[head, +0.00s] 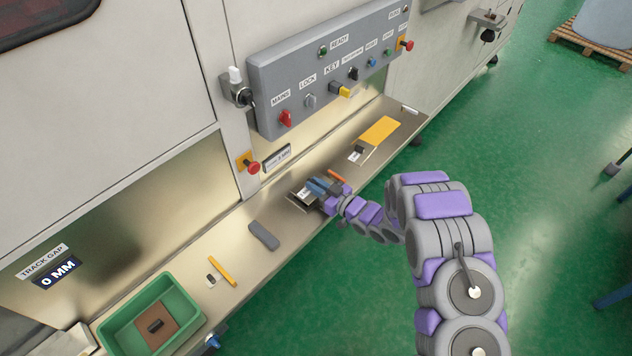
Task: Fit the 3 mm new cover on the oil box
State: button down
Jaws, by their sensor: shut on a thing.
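My gripper (325,190) is low over the metal shelf, in the middle of the view. It is shut on a small dark piece with a white label (304,192), largely hidden by the jaws. The label is too small to read, so I cannot tell whether this piece is the 3 mm cover. A flat dark-edged form shows just under it at the shelf's surface; I cannot tell whether it is the oil box or whether the piece touches it. An orange strip (338,176) lies just behind my gripper.
The shelf (205,248) also holds a grey rounded bar (264,236), a yellow stick (223,271), a yellow plate (381,130) with a dark block and label, and a green bin (113,326) with a brown piece. A switch panel (330,70) overhangs the back. Green floor lies right.

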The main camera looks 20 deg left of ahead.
jog(key=shift+a+f, duration=0.6)
jog(key=shift+f, duration=0.1)
jog(key=shift+d+r, duration=0.15)
jog(key=shift+d, duration=0.3)
jog(key=shift+a, duration=0.1)
jog(key=shift+s+a, duration=0.1)
jog(key=shift+a, duration=0.3)
jog(key=shift+d+p, duration=0.3)
jog(key=shift+d, duration=0.1)
jog(key=shift+f, duration=0.9)
dwell(0.5)
jog(key=c, duration=1)
grip_release()
